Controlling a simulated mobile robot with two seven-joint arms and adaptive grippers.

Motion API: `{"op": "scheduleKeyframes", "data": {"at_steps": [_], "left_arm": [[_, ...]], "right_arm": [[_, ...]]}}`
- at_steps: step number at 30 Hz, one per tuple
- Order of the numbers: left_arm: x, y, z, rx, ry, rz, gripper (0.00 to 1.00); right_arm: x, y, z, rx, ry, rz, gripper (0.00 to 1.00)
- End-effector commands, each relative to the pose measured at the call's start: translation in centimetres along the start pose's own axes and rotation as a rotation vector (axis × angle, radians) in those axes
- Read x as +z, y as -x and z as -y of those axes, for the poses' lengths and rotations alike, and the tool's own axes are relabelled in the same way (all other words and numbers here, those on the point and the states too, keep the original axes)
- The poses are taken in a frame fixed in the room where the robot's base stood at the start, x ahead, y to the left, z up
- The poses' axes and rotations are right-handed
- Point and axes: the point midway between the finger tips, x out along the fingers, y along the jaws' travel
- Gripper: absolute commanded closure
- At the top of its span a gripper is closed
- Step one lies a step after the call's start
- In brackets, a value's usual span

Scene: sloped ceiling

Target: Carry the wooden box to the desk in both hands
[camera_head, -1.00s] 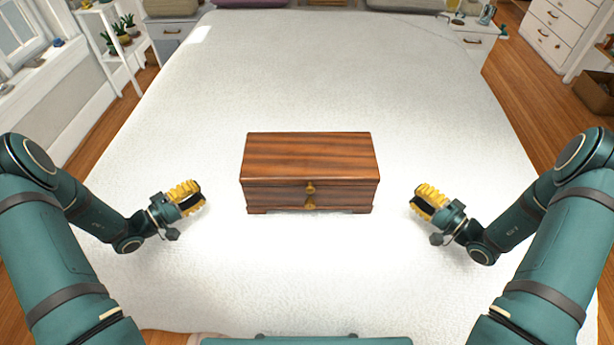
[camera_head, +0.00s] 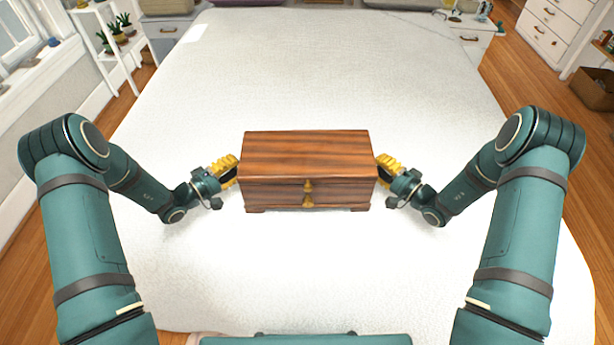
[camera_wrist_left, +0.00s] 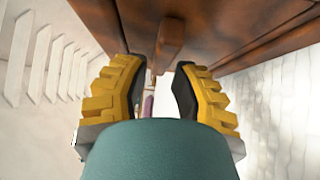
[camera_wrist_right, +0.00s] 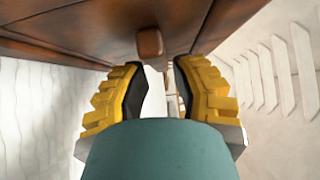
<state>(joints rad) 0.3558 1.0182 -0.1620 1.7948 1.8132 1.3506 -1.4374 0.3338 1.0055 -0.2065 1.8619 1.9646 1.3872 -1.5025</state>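The wooden box (camera_head: 307,155) is striped brown, with brass-coloured knobs on its front, and stands on the white bed. My left gripper (camera_head: 228,171) is at the box's left end and my right gripper (camera_head: 384,168) at its right end. In the left wrist view, the yellow fingers (camera_wrist_left: 159,75) are apart, with a wooden handle (camera_wrist_left: 169,45) on the box (camera_wrist_left: 255,30) just beyond and between the tips. In the right wrist view, the fingers (camera_wrist_right: 161,72) are also apart, with a similar handle (camera_wrist_right: 150,44) between their tips. Neither gripper is closed on its handle.
The white bed (camera_head: 320,80) is bare around the box. A white plant shelf (camera_head: 115,40) stands at the back left, a grey bedside cabinet (camera_head: 168,32) beside it. A white bedside cabinet (camera_head: 472,38) and a white chest of drawers (camera_head: 553,30) stand at the back right.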

Motion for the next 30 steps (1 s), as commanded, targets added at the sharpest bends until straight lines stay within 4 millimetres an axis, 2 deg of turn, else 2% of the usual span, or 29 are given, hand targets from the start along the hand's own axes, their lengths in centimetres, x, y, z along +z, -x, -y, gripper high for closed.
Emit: {"op": "scheduleKeyframes", "data": {"at_steps": [5, 14, 15, 18, 30], "left_arm": [[0.06, -1.17, -0.01, 0.0, 0.0, 0.001, 0.75], [0.04, -1.35, -0.02, 0.001, 0.0, 0.001, 0.75], [0.05, -1.35, -0.03, 0.001, 0.0, 0.001, 0.71], [0.06, -1.35, -0.03, 0.001, 0.0, 0.001, 1.0], [0.13, -1.42, -0.07, 0.002, 0.0, 0.003, 1.0]], "right_arm": [[0.03, -1.16, 0.01, 0.0, 0.001, 0.001, 0.75], [0.03, -1.36, 0.04, -0.001, 0.0, 0.0, 0.75], [0.03, -1.36, 0.05, -0.001, 0.001, 0.001, 0.71], [0.05, -1.36, 0.05, -0.001, 0.0, 0.001, 1.0], [0.1, -1.42, 0.08, -0.002, 0.0, 0.002, 1.0]]}}
